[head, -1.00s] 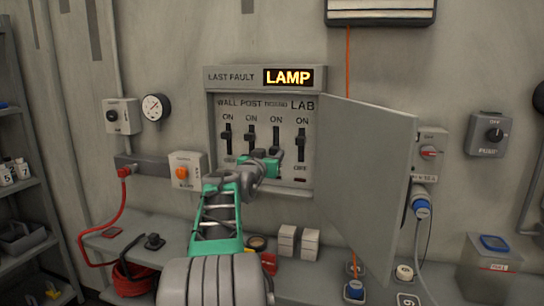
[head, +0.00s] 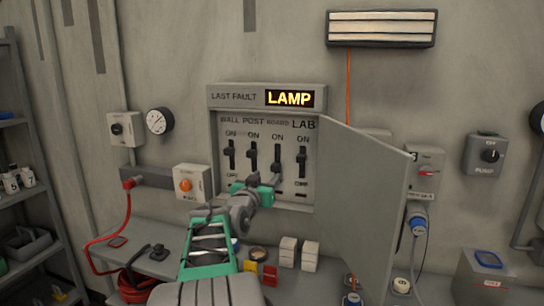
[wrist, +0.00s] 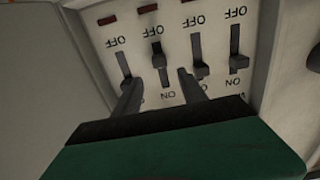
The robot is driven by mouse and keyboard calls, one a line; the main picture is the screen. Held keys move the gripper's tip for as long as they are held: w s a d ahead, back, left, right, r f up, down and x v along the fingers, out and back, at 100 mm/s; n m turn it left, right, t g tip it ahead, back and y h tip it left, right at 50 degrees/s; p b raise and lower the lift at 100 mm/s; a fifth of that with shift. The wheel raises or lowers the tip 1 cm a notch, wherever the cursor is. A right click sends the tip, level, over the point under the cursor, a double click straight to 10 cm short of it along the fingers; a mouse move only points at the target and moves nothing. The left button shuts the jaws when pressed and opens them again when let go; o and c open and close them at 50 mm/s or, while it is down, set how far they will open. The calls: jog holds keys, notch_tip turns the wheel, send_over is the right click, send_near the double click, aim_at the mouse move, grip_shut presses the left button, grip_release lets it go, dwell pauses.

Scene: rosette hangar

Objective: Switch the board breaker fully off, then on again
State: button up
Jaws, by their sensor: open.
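The open grey breaker panel (head: 216,120) has levers labelled WALL, POST, BOARD and LAB, with ON above and OFF below. The BOARD lever (head: 278,170), third from left, sits lower than the WALL lever (head: 231,154), POST lever (head: 253,157) and LAB lever (head: 302,158). My gripper (head: 268,188) is open just below it. In the upside-down wrist view my gripper's fingers (wrist: 162,92) lie either side of the BOARD lever (wrist: 158,61), whose knob is towards OFF. I cannot tell if it is fully down or touched.
The panel door (head: 362,210) stands open on the right, close to the LAB column. The display above reads LAMP (head: 290,98). An orange-knob switch box (head: 192,184) is left of the panel. A bench (head: 185,240) with small items lies below.

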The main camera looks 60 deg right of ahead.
aim_at(275, 168)
jog(key=d, duration=0.2)
jog(key=d+p, duration=0.1)
jog(key=d, duration=0.2)
jog(key=w+d+p, duration=0.1)
jog(key=d, duration=0.1)
jog(key=shift+w+d+f, duration=0.1)
jog(key=shift+d+f, duration=0.1)
jog(key=shift+d, duration=0.1)
grip_shut()
dwell(1.0)
